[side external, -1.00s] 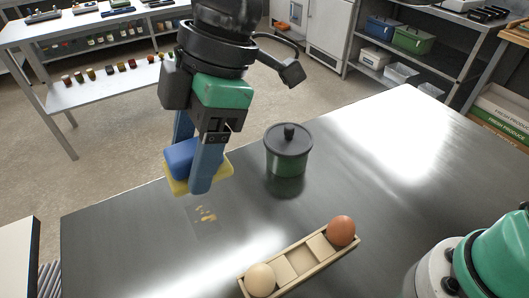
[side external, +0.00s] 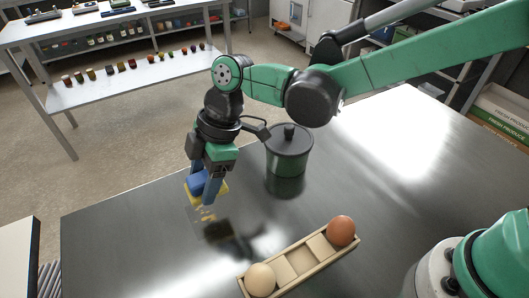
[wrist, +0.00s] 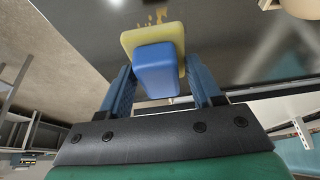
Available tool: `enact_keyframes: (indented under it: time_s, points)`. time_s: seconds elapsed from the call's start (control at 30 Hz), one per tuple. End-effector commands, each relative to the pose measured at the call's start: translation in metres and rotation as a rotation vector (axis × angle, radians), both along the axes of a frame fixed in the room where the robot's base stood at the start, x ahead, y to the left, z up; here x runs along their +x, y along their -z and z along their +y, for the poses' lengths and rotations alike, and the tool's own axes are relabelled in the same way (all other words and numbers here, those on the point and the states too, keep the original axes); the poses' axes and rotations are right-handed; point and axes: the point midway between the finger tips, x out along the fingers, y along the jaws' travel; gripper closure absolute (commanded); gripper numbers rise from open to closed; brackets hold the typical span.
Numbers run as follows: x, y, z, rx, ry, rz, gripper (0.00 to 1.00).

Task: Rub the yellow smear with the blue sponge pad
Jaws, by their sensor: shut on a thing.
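My gripper (side external: 205,190) is shut on the blue sponge pad (side external: 196,184), which has a blue block on top and a yellow layer underneath. The pad also shows between my fingers in the wrist view (wrist: 156,68). The yellow smear (side external: 206,213) is a few small patches on the steel table, just on the near side of the pad in the side view. In the wrist view the smear (wrist: 153,17) shows just past the yellow layer's far edge. The pad is low over the table; I cannot tell whether it touches.
The steel table (side external: 400,180) is clear to the right.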

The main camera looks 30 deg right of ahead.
Motion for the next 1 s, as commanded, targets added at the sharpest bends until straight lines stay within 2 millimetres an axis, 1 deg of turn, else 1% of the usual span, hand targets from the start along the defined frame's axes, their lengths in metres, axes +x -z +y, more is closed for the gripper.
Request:
enact_keyframes:
  time_s: [0.57, 0.7, 1.0]
  points:
    - [0.000, 0.052, 0.000, 0.000, 0.000, 0.000, 0.84]
    - [0.000, 0.067, 0.001, 0.000, 0.000, 0.000, 0.84]
    - [0.000, 0.068, 0.030, 0.001, -0.002, -0.001, 0.84]
